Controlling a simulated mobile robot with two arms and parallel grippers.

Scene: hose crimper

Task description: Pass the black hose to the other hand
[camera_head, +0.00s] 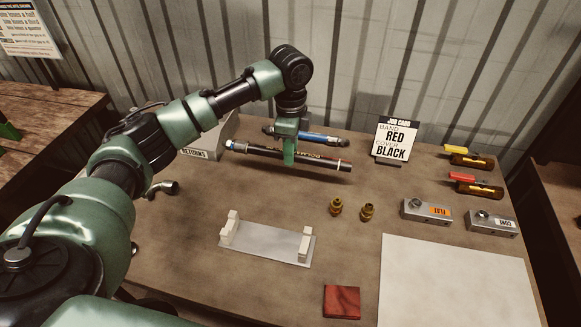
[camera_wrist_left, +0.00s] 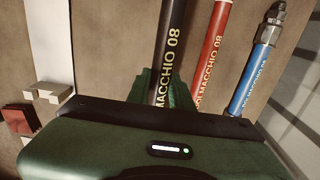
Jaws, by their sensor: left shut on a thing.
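The black hose (camera_head: 262,151) lies crosswise at the back of the table in the head view, with a metal fitting at its left end. My left gripper (camera_head: 289,158) reaches down from above and is shut on it near its middle. In the left wrist view the black hose (camera_wrist_left: 171,45) runs up between the green fingers (camera_wrist_left: 165,88), its yellow lettering showing. I cannot tell whether it is clear of the table. My right gripper is in neither view.
A red hose (camera_wrist_left: 211,60) and a blue hose (camera_wrist_left: 262,65) lie beside the black one. A job card (camera_head: 395,140) stands behind on the right. A grey cradle (camera_head: 266,245), brass fittings (camera_head: 367,212), metal blocks (camera_head: 426,211) and a white sheet (camera_head: 450,285) are nearer.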

